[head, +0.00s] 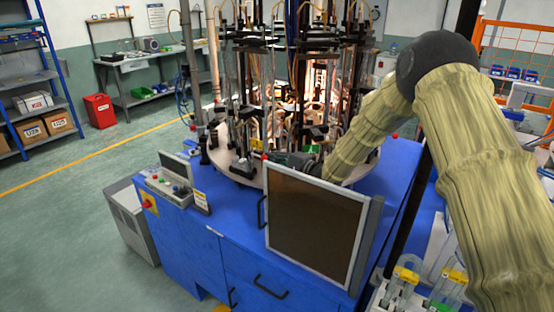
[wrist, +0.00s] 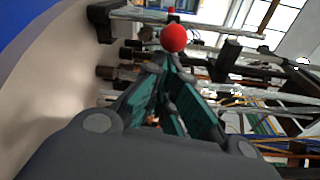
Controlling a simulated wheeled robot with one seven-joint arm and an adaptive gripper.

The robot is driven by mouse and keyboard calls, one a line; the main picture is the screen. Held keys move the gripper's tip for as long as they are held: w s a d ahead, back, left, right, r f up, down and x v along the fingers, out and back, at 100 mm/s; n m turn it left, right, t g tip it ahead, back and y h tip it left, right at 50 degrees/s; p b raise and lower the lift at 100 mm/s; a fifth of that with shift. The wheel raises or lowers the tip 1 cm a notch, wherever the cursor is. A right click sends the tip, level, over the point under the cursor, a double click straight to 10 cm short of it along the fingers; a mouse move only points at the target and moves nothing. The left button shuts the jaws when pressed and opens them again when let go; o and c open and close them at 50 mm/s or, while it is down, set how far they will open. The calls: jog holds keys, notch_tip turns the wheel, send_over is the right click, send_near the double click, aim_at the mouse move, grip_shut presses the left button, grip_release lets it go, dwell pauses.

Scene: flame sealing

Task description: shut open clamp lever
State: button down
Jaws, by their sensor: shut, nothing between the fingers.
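A red ball knob (wrist: 174,38), apparently the end of a clamp lever, shows in the wrist view just beyond my fingertips. My gripper (wrist: 170,66) has its teal-lined fingers together at the tips, with nothing between them. I cannot tell whether the fingertips touch the knob. In the head view my gripper (head: 292,159) is dark and reaches in low over the round plate (head: 232,167) of the machine, behind the framed panel. A small red knob (head: 264,156) shows just left of it. The lever's arm and hinge are hard to make out.
The framed dark panel (head: 316,225) stands in front of my gripper on the blue machine base (head: 180,240). Rods, clamps and hoses crowd the plate. Another red knob (head: 395,135) is at the right. A control box (head: 167,187) is at the left.

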jog(key=shift+s, duration=0.45)
dwell(0.4)
jog(key=shift+s+a, duration=0.5)
jog(key=shift+s, duration=0.4)
jog(key=shift+s+a, duration=0.5)
jog(key=shift+s, duration=0.35)
notch_tip(320, 180, up, 10)
jog(key=shift+r, duration=0.1)
dwell(0.3)
